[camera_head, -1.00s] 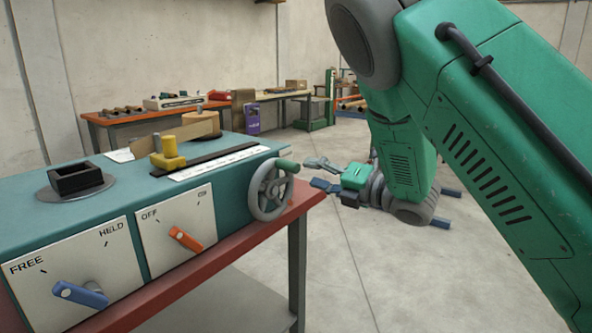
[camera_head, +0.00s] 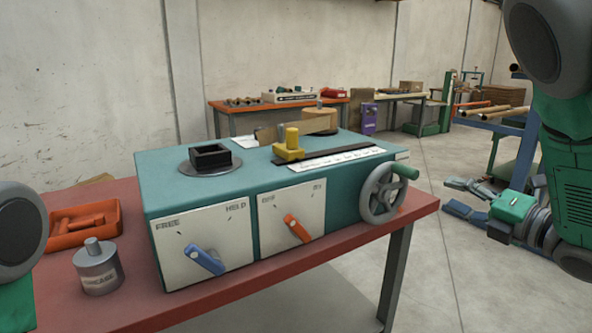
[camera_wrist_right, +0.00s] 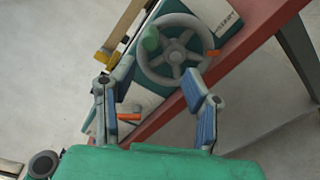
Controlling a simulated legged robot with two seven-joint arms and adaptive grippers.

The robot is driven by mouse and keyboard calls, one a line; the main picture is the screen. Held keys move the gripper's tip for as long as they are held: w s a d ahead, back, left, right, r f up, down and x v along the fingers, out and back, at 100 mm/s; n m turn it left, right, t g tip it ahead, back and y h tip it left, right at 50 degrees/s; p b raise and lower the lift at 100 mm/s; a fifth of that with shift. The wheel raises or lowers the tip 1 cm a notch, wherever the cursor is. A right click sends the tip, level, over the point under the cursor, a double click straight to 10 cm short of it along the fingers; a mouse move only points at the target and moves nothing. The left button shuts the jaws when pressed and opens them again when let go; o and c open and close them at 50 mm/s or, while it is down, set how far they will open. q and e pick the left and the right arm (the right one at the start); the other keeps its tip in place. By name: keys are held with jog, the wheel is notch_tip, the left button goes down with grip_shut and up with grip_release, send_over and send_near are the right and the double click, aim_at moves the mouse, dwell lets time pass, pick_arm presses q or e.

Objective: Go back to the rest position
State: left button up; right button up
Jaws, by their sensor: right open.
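My right gripper (camera_head: 458,197) is open and empty to the right of the teal winder (camera_head: 222,175), apart from it. In the right wrist view, its two blue-padded fingers (camera_wrist_right: 156,85) are spread, with the winder's grey handwheel (camera_wrist_right: 173,58) beyond and between the tips. The handwheel also shows in the head view (camera_head: 382,193), with a green handle at its upper right. An orange lever (camera_head: 297,229) sits on the neighbouring panel. My left gripper is out of view; only part of my left arm shows at the left edge.
The winder stands on a red table (camera_head: 127,285). An orange tray (camera_head: 83,226) and a grey canister (camera_head: 98,267) are left of it. A blue rack (camera_head: 507,127) with pipes stands behind my right arm.

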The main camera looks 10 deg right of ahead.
jog(key=s+a+f+m+g+h+p, duration=0.1)
jog(key=s+a+f+m+g+h, duration=0.2)
jog(key=f+m, duration=0.7)
jog(key=s+f+m+g+h+p, duration=0.2)
jog(key=s+f+m+g+h, duration=0.25)
jog(key=f, duration=1.05)
jog(key=s+a+f+m+g, duration=0.2)
jog(key=s+f+m, duration=0.1)
jog(key=s, duration=0.5)
jog(key=s+a+f+m+g+p, duration=0.1)
jog(key=s+a+f+m+g, duration=0.2)
jog(key=s, duration=0.5)
jog(key=s+a+f+m+g, duration=0.3)
jog(key=s+f+m, duration=0.2)
jog(key=s, duration=0.3)
jog(key=shift+s+m+y, duration=0.35)
jog(key=shift+m+y, duration=0.1)
jog(key=shift+m, duration=0.1)
jog(key=shift+w+g, duration=0.1)
jog(key=shift+g, duration=0.15)
